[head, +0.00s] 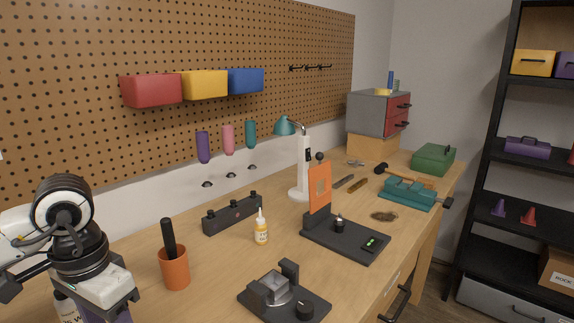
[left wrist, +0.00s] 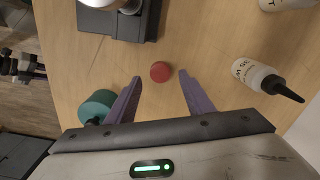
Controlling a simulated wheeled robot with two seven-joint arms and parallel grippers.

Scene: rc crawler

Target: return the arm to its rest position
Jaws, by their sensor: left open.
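My left arm (head: 75,235) comes in from the left in the head view, bent down over the near left part of the workbench (head: 215,265). Its gripper (left wrist: 160,78) shows purple fingers spread apart in the left wrist view, with nothing held between them. A small red disc (left wrist: 160,71) lies on the bench beyond the fingertips, in line with the gap. In the head view the fingers are mostly cut off by the bottom edge. My right gripper is in neither view.
A white bottle with a black tip (left wrist: 262,78) lies right of the fingers; a teal round piece (left wrist: 97,106) is at left. An orange cup (head: 174,269), yellow glue bottle (head: 261,232) and black fixture (head: 285,294) stand right of the arm. A pegboard (head: 230,45) rises behind.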

